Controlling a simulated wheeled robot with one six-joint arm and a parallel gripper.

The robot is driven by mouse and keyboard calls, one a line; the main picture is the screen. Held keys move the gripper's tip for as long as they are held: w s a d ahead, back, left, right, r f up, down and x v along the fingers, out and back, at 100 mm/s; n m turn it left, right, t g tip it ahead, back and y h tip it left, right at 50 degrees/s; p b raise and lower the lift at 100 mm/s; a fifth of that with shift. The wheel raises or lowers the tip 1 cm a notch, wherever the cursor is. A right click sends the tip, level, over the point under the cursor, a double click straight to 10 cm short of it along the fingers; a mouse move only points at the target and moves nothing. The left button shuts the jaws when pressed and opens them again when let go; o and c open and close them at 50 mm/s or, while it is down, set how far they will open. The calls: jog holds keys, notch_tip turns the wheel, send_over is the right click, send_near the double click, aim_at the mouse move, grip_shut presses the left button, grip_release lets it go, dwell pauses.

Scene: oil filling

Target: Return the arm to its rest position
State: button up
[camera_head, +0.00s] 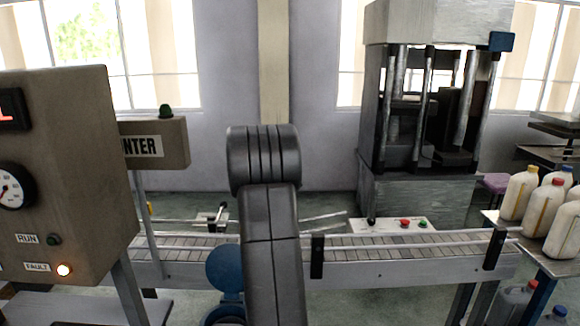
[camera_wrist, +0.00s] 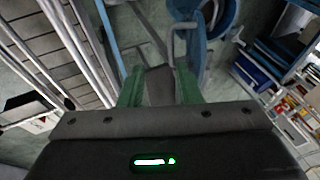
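My arm (camera_head: 270,230) rises in the middle of the head view, in front of the conveyor. My gripper does not show in the head view. In the wrist view my gripper (camera_wrist: 159,88) points down over the floor beside the conveyor. Its two green fingers stand apart, and I see nothing held between them. A dark grey patch shows in the gap; I cannot tell what it is.
The conveyor (camera_head: 400,247) crosses behind my arm. A control panel (camera_head: 75,160) stands close at left. A blue drum (camera_head: 226,268) sits by the conveyor, partly behind my arm. A press (camera_head: 415,200) stands behind; bottles (camera_head: 519,196) stand on a table at right.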

jog(key=shift+x, duration=2.4)
jog(key=shift+r, duration=0.1)
